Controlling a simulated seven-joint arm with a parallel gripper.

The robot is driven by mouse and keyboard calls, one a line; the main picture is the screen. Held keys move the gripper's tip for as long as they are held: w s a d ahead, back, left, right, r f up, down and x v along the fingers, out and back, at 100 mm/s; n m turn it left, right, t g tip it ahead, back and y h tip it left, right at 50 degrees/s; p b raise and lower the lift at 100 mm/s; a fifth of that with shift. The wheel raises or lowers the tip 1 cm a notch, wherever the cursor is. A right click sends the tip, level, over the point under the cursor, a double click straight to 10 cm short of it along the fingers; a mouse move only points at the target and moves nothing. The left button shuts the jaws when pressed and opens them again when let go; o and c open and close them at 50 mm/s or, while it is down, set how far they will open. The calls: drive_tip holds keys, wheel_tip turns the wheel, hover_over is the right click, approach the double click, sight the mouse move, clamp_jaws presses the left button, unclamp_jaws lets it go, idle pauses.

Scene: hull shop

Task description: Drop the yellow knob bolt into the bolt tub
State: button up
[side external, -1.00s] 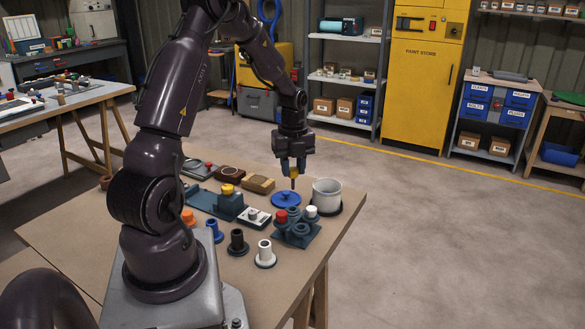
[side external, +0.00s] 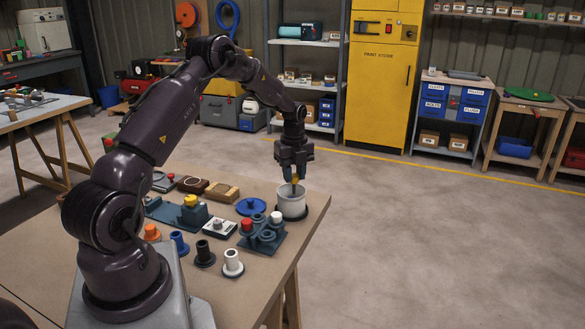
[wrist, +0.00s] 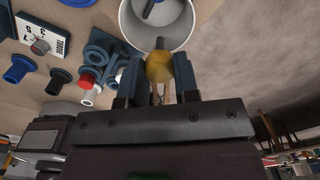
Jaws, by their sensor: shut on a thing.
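The yellow knob bolt (side external: 295,180) is held upright in my gripper (side external: 294,177), its dark shank pointing down. Its yellow head (wrist: 159,67) shows between the fingers in the wrist view. My gripper is shut on it, over the bolt tub. The bolt tub (side external: 291,207) is a pale grey round pot on a dark base at the table's right edge. In the wrist view the tub (wrist: 128,22) opens just beyond the bolt, and a dark piece (wrist: 149,8) shows inside it. Whether the shank tip is below the rim is hard to tell.
A dark teal stand (side external: 262,242) with red and white caps is left of the tub. A blue disc (side external: 251,206) lies behind it. Another yellow knob (side external: 191,200) sits on a teal block. Black, white, blue and orange flanged posts stand in front. The floor right of the table is clear.

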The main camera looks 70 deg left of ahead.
sight(294, 175)
drive_tip(key=shift+f, duration=1.6)
drive_tip(key=o, duration=1)
wheel_tip(294, 175, up, 13)
